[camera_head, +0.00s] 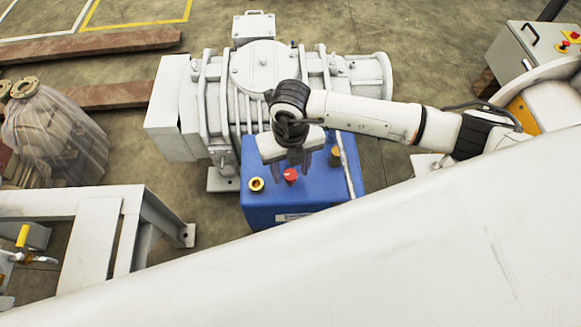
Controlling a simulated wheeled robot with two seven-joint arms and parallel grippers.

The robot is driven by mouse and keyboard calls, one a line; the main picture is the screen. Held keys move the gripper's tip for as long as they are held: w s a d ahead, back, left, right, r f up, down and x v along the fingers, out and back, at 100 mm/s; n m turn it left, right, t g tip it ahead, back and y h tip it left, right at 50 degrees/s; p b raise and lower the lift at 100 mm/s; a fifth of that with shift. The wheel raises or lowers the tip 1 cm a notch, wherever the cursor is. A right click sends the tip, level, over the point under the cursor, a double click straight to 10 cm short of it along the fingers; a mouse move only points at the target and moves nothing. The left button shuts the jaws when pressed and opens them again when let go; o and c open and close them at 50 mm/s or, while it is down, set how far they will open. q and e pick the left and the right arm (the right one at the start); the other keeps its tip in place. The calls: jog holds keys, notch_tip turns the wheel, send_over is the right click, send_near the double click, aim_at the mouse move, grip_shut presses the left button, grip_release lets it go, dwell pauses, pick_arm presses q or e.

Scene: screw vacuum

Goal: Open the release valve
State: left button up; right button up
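A blue box (262,212) stands in front of the white vacuum pump (262,68). On its top are a red knob (290,175), a yellow-rimmed round fitting (256,184) with a dark centre, and a brass-coloured fitting (335,157). No label marks which of these is the release valve. My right gripper (290,168) reaches in from the right and points down over the box. Its dark fingers are apart, with the red knob showing between and just below their tips; I cannot tell whether they touch it. My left gripper is out of view.
A large white surface (400,260) fills the lower right, close to the box. A white frame (92,240) stands at lower left, near a yellow-handled fitting (22,236). A plastic-wrapped object (55,130) and rusty beams (90,45) lie left. A control box (525,50) stands upper right.

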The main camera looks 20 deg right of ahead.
jog(key=c, duration=1)
